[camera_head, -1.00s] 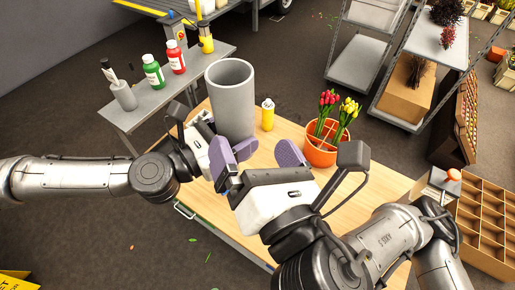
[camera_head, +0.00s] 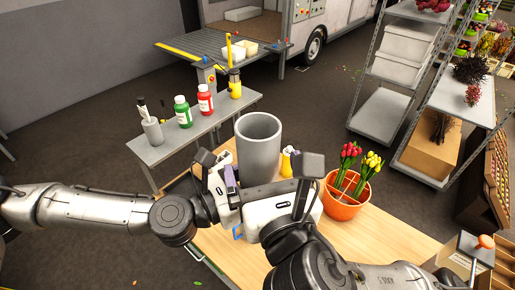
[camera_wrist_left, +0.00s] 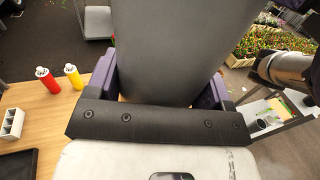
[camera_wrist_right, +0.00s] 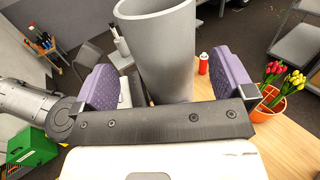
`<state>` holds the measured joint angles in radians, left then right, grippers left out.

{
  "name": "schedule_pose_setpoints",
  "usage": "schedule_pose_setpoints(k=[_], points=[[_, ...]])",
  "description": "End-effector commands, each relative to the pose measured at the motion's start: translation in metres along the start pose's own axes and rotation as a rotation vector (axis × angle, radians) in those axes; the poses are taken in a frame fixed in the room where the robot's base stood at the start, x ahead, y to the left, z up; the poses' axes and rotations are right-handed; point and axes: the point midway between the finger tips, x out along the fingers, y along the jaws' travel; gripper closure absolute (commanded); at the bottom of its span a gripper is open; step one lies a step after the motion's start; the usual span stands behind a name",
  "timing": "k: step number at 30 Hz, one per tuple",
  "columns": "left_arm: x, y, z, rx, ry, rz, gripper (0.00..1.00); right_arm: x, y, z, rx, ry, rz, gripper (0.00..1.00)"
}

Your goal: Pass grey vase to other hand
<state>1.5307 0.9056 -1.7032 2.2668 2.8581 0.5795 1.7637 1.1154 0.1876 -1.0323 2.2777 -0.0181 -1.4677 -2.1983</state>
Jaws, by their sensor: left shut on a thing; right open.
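The grey vase (camera_head: 258,150) is a tall open cylinder, upright, in the middle of the head view. My left gripper (camera_head: 222,178) is shut on it from the left; in the left wrist view the vase (camera_wrist_left: 180,50) stands between its purple fingers. My right gripper (camera_head: 268,195) is in front of the vase and open. In the right wrist view its purple fingers (camera_wrist_right: 165,85) stand wide apart on either side of the vase (camera_wrist_right: 160,50), with a gap on the right. The vase's base is hidden behind my grippers.
An orange pot (camera_head: 340,205) of red and yellow tulips stands right of the vase on the wooden table (camera_head: 385,240). A yellow bottle (camera_head: 286,163) is close behind my right gripper. A grey side bench (camera_head: 160,150) holds green and red bottles.

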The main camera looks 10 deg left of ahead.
Motion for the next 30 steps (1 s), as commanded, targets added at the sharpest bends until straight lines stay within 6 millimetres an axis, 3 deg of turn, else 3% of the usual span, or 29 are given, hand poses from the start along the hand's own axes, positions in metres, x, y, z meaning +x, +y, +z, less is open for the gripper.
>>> schedule_pose_setpoints(k=[6,12,26,30], points=[[0.000,0.000,0.000,0.000,-0.001,0.000,0.70,0.031,0.000,0.000,0.001,0.000,-0.001,0.00],[0.000,0.000,0.000,0.000,-0.001,0.000,0.70,0.047,0.000,0.001,0.001,-0.001,0.000,0.00],[0.000,0.000,0.000,0.000,-0.001,0.000,0.70,0.053,0.000,0.000,0.000,-0.001,0.000,0.00],[0.000,0.000,0.000,0.000,-0.001,0.000,0.70,0.053,0.000,0.000,0.001,-0.001,0.000,0.13]])
